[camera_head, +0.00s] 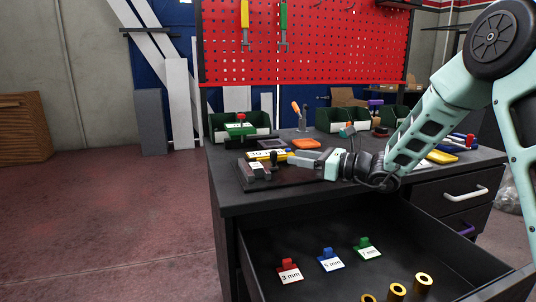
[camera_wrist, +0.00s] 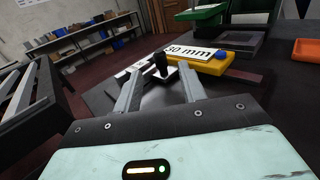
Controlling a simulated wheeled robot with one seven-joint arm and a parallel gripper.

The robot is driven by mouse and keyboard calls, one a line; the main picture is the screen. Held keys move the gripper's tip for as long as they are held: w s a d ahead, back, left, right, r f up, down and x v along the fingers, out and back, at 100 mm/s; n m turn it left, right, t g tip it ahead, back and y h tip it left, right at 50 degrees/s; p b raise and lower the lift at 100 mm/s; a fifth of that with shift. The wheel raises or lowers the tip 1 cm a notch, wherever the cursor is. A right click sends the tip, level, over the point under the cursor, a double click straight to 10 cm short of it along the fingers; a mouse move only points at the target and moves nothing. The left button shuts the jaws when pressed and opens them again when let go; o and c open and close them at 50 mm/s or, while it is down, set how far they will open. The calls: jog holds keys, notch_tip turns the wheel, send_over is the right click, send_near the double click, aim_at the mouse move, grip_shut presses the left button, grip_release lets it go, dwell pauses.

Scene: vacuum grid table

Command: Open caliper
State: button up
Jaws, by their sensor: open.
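What looks like the caliper (camera_wrist: 165,76), a pale metal piece with an upright black knob, sits on the table beyond my fingertips in the wrist view. In the head view the black knob (camera_head: 274,158) stands on a dark board at the table's left front. My gripper (camera_wrist: 161,70) is open and empty, its fingers to either side of the knob in the picture. In the head view my gripper (camera_head: 291,158) reaches in from the right, just right of the knob. I cannot tell whether the fingers touch it. A yellow block (camera_wrist: 196,66) marked 30 mm lies just behind.
An open drawer (camera_head: 330,225) below holds red, blue and green labelled blocks and several brass rings. An orange tray (camera_head: 307,143), a green block (camera_head: 240,129) and green bins (camera_head: 343,117) stand farther back. A red pegboard (camera_head: 310,45) rises behind the table.

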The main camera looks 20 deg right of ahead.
aim_at(268, 152)
jog(key=x, duration=1)
jog(key=shift+a, duration=0.1)
grip_shut()
